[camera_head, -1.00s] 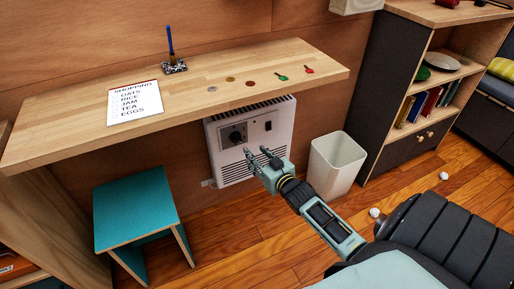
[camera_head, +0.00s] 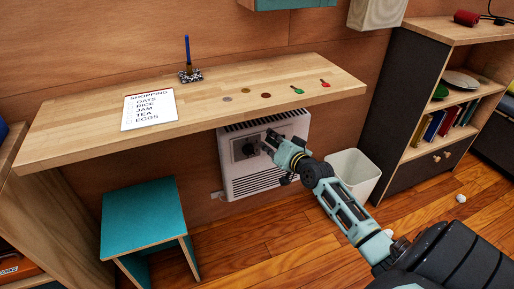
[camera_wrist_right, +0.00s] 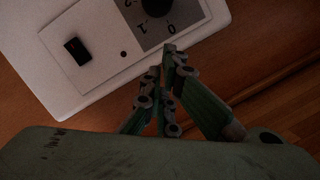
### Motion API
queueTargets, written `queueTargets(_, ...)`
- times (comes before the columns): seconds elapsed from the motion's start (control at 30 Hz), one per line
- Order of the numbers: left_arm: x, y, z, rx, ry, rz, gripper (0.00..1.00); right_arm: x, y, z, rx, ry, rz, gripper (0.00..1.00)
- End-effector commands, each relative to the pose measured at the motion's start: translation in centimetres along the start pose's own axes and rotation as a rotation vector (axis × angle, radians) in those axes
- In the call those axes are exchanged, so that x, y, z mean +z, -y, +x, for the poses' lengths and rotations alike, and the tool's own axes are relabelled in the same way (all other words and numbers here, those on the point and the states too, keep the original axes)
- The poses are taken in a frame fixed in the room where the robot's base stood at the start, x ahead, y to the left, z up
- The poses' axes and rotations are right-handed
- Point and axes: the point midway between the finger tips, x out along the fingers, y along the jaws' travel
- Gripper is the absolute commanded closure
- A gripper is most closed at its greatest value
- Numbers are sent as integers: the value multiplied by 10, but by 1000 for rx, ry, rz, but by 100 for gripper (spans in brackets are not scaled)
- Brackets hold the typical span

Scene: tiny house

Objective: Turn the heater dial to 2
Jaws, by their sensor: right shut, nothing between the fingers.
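The white heater (camera_head: 258,180) hangs on the wood wall under the shelf-like table. Its dark round dial (camera_head: 246,149) sits on the upper front panel. A black switch (camera_wrist_right: 77,51) is beside the plate. My right gripper (camera_head: 266,142) is shut and empty, its tips just right of the dial in the head view. In the right wrist view the fingertips (camera_wrist_right: 168,60) are by the 0 mark; contact cannot be told. My left gripper is not in view.
The wooden table (camera_head: 80,125) overhangs the heater and holds a shopping list (camera_head: 149,110), a pen stand, coins and keys. A teal stool (camera_head: 142,215) stands left, a white bin (camera_head: 353,172) right of the heater.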

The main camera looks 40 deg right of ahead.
Motion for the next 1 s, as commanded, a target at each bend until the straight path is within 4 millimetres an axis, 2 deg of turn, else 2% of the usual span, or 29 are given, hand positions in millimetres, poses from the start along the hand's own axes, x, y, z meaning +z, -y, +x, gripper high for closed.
queueTargets(0.1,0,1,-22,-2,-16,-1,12,1,-1,21,-1,-2,0,100)
queueTargets(0.23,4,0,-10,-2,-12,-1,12,1,-2,46,-1,-2,0,100)
queueTargets(0.33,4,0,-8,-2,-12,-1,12,20,-1,48,1,4,1,100)
queueTargets(0.5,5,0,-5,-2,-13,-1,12,35,-1,52,1,0,0,100)
queueTargets(1.0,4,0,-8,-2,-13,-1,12,42,3,53,1,2,0,100)
